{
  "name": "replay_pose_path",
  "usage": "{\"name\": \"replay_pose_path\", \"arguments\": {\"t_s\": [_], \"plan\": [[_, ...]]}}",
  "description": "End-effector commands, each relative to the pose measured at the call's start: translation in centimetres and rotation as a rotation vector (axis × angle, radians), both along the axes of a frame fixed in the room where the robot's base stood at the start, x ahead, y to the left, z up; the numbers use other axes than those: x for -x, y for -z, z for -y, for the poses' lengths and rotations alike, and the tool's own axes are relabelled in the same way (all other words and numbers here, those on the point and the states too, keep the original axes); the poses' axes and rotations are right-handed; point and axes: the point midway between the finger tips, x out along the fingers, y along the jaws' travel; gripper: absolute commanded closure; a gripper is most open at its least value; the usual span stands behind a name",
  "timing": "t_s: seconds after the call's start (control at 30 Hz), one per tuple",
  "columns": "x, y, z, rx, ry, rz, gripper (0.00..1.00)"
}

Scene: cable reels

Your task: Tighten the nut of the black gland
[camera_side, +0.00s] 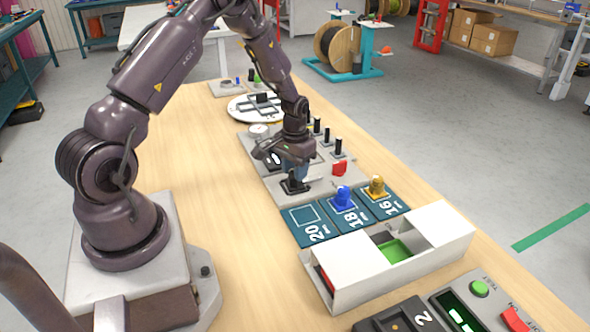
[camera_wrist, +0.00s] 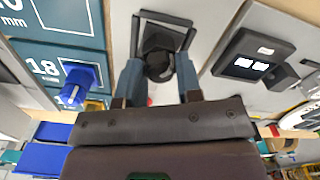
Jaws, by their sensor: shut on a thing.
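The black gland (camera_wrist: 158,40) sits in a dark square holder on the grey board in the wrist view. Its round nut (camera_wrist: 158,66) lies between the two blue fingers of my gripper (camera_wrist: 159,78). In the side view my gripper (camera_side: 295,174) points down at the grey board, shut on the nut. The dark base of the black gland (camera_side: 294,187) shows just below the fingers. The fingers hide most of the nut there, and its thread cannot be seen.
A blue gland (camera_side: 343,197) stands on the mat marked 18 and a brass gland (camera_side: 377,187) on the mat marked 16. The square marked 20 (camera_side: 305,218) is empty. A white box (camera_side: 350,284) stands in front. Black posts (camera_side: 327,134) and a red part (camera_side: 340,168) are close right.

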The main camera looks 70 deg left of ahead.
Motion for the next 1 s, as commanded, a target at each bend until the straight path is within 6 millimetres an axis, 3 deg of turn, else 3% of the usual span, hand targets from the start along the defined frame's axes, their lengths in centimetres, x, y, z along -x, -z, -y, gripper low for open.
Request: {"name": "replay_pose_path", "arguments": {"t_s": [0.4, 0.53, 0.83, 1.0], "plan": [[0.01, 0.0, -0.04, 0.0, 0.817, 0.001, 0.84], [-0.01, -0.01, -0.01, 0.0, 0.926, 0.0, 0.84], [-0.01, -0.01, -0.02, -0.001, 0.954, 0.001, 0.84], [0.0, 0.0, -0.05, 0.0, 1.217, 0.002, 0.84]]}}
